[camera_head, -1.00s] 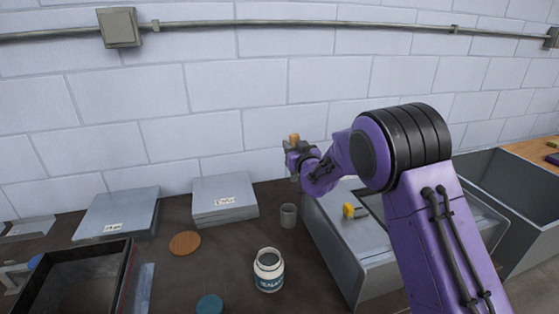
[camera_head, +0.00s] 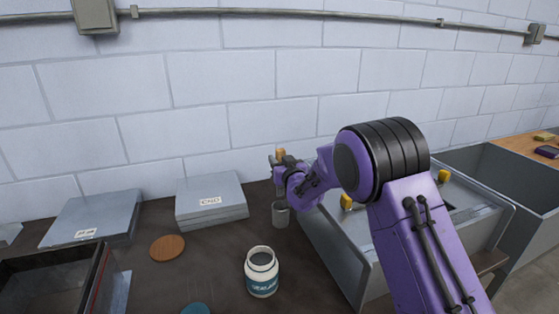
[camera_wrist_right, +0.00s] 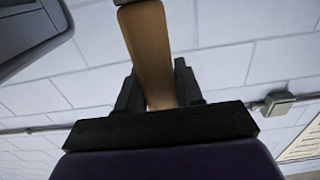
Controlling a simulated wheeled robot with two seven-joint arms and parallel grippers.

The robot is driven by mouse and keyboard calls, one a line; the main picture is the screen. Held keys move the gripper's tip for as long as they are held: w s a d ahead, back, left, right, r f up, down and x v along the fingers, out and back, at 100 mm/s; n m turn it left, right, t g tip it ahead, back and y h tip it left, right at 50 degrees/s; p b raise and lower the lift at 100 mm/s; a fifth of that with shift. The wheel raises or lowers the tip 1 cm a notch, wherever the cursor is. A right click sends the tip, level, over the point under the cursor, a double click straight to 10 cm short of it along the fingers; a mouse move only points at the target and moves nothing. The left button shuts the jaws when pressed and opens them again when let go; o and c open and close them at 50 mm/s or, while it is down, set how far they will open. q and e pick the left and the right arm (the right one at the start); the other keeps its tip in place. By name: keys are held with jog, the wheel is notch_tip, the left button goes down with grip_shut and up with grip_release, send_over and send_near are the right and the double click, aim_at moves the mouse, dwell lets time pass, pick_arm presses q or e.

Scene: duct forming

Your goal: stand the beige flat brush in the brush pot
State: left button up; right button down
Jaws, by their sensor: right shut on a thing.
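My right gripper (camera_head: 281,171) is shut on the beige flat brush (camera_head: 280,153), whose tan end sticks up above the jaws. In the right wrist view the brush (camera_wrist_right: 148,55) runs between the two dark fingers (camera_wrist_right: 158,78), with a grey part at the top edge. My left gripper is not in view.
A round brown disc (camera_head: 167,248) and grey labelled boxes (camera_head: 211,198) lie to the left. A grey metal case (camera_head: 345,250) with yellow clips stands close on the right. The block wall is behind.

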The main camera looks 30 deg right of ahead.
aim_at(281, 191)
jog(key=shift+f+b, duration=3.4)
jog(key=shift+f, duration=1.65)
jog(key=c, duration=0.7)
grip_release()
jog(key=shift+o, duration=0.2)
jog(key=shift+s+a, duration=0.1)
jog(key=shift+s, duration=0.3)
jog(key=b+v, duration=0.2)
jog(key=v, duration=0.7)
jog(key=shift+s, duration=0.35)
jog(key=shift+r, duration=0.1)
